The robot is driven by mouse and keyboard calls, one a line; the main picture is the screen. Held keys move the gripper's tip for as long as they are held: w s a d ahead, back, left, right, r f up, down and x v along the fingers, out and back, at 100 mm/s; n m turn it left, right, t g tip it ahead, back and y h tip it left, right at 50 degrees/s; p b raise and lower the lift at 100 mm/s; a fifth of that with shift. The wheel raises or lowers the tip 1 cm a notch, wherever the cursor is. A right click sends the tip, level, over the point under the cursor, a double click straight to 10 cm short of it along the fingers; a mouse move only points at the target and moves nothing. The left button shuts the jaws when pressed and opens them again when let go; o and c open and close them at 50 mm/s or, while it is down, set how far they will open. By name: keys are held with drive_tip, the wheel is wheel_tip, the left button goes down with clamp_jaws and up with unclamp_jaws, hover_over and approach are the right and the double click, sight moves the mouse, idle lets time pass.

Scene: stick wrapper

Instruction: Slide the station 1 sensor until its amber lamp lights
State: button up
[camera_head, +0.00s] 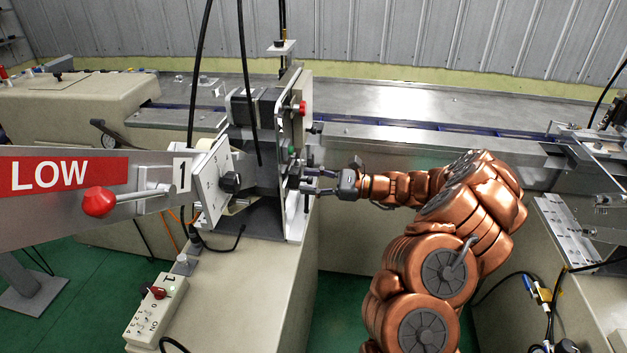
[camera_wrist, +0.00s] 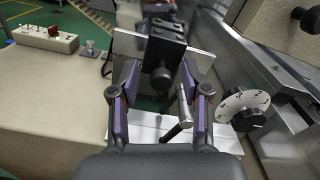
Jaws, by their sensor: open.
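Station 1 stands at centre left in the head view, marked by a white "1" plate (camera_head: 182,175). My gripper (camera_head: 306,181) reaches its upright metal plate (camera_head: 297,205) from the right, with its fingers apart. In the wrist view my gripper (camera_wrist: 158,78) is open, with purple pads either side of a black block with a round knob (camera_wrist: 163,76). This block may be the sensor; I cannot tell for sure, nor whether it touches the pads. A metal lever with a dark end (camera_wrist: 179,129) lies near the right finger. I see no lit amber lamp.
A red knob (camera_head: 302,108) sticks out above my gripper. A numbered white dial (camera_wrist: 243,108) is right of my fingers. A switch box (camera_head: 157,309) sits on the beige cabinet at lower left. A red-knobbed handle (camera_head: 99,202) is by the LOW sign. Black cables hang above the station.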

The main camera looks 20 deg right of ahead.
clamp_jaws()
idle(0.6)
